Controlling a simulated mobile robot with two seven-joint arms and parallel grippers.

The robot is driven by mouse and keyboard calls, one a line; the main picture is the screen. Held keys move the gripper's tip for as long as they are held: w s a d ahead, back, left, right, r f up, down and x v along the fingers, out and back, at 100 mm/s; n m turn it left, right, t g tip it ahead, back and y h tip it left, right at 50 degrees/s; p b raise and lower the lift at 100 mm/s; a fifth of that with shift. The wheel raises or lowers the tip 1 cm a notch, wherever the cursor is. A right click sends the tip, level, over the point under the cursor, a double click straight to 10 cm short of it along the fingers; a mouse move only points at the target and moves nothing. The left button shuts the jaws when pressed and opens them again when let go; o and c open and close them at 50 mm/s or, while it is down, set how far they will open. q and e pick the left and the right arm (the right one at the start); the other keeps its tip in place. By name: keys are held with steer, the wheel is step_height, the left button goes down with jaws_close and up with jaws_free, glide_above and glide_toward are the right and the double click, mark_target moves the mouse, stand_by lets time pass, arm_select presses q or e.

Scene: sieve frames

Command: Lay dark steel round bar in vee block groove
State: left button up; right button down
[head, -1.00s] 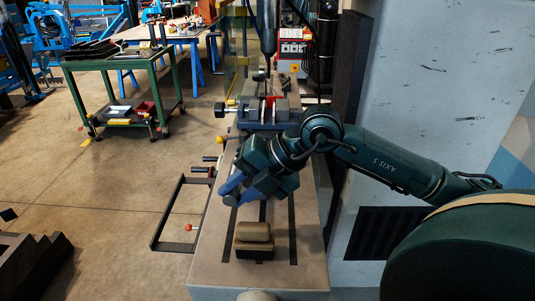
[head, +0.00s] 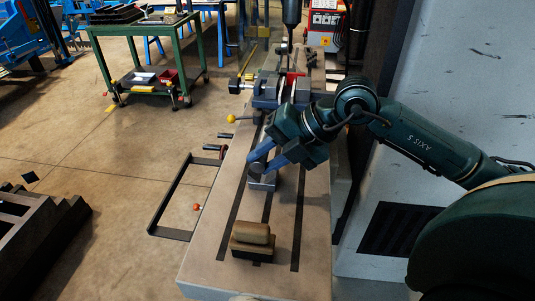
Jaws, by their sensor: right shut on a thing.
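My right gripper (head: 265,160) comes in from the right over the machine table. Its blue fingers are shut on the dark steel round bar (head: 258,167), which shows as a short dark cylinder between them, partly hidden by the fingers. A small grey block, which looks like the vee block (head: 262,183), stands on the table directly below the bar. The bar is at or just over its top; I cannot tell whether they touch or whether the bar lies in the groove. My left gripper is not in view.
A brown wooden-topped block (head: 252,236) sits on the slotted machine table (head: 213,262) nearer the front. A vise with red parts (head: 292,82) stands behind the gripper. The table's front part is otherwise clear. A green trolley (head: 150,60) is at the back left.

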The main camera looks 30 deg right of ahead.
step_height(320, 180, down, 2)
steer(key=shift+f+b, duration=0.25)
steer(key=shift+b, duration=0.6)
step_height(320, 180, down, 3)
steer(key=shift+r+b, duration=0.15)
steer(key=shift+b, duration=0.85)
steer(key=shift+f, duration=0.2)
steer(key=c, duration=1.4)
jaws_free()
steer(key=o, duration=0.3)
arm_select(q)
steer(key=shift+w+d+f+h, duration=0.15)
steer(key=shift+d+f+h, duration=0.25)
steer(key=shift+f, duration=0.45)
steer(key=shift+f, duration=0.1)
arm_select(e)
steer(key=shift+f, duration=0.15)
steer(key=shift+d, duration=0.1)
